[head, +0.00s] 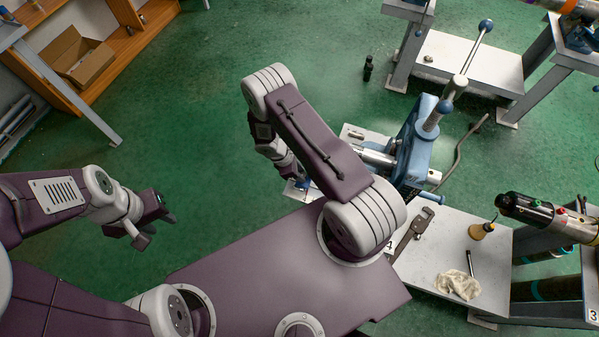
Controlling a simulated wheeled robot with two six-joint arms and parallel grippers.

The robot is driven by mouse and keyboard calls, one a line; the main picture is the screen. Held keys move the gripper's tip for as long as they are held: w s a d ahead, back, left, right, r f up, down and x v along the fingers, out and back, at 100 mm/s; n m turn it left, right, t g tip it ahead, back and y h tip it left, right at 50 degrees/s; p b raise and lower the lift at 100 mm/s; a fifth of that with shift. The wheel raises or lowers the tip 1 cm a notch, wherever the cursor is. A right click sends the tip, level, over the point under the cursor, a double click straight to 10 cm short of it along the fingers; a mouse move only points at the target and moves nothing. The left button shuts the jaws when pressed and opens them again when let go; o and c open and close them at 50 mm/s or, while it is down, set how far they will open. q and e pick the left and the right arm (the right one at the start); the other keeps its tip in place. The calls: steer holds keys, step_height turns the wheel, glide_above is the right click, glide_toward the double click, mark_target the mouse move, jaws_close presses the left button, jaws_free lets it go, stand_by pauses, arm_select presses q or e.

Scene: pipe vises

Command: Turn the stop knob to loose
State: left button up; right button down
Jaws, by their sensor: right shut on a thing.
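A blue pipe vise (412,145) with a metal pipe through it stands on a bench in the middle right of the head view. A small blue knob (303,184) sits at the near left end of this bench, partly hidden by my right arm. My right gripper (298,178) reaches down to it and is shut on it; the fingertips are mostly hidden, and the knob's setting cannot be read. My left gripper (155,224) is open and empty above the green floor, well left of the vise.
A white bench top (440,255) at the lower right holds a wrench (411,234), a cloth (458,285) and an oil can (482,230). A dark bottle (368,68) stands on the floor. A cardboard box (78,57) lies on a wooden shelf. The floor at left centre is clear.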

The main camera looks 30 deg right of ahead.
steer(key=n+b, duration=0.1)
steer(key=n+t+b, duration=0.1)
steer(key=n+b, duration=0.1)
steer(key=shift+f+h, duration=0.3)
steer(key=shift+s+r+n+b, duration=0.15)
steer(key=shift+r+n+b, duration=0.15)
steer(key=shift+n+b, duration=0.1)
steer(key=c, duration=1.1)
jaws_free()
steer(key=shift+o, duration=0.2)
steer(key=v, duration=0.9)
steer(key=shift+s+p, duration=0.2)
steer(key=shift+p, duration=0.25)
steer(key=shift+r, duration=0.1)
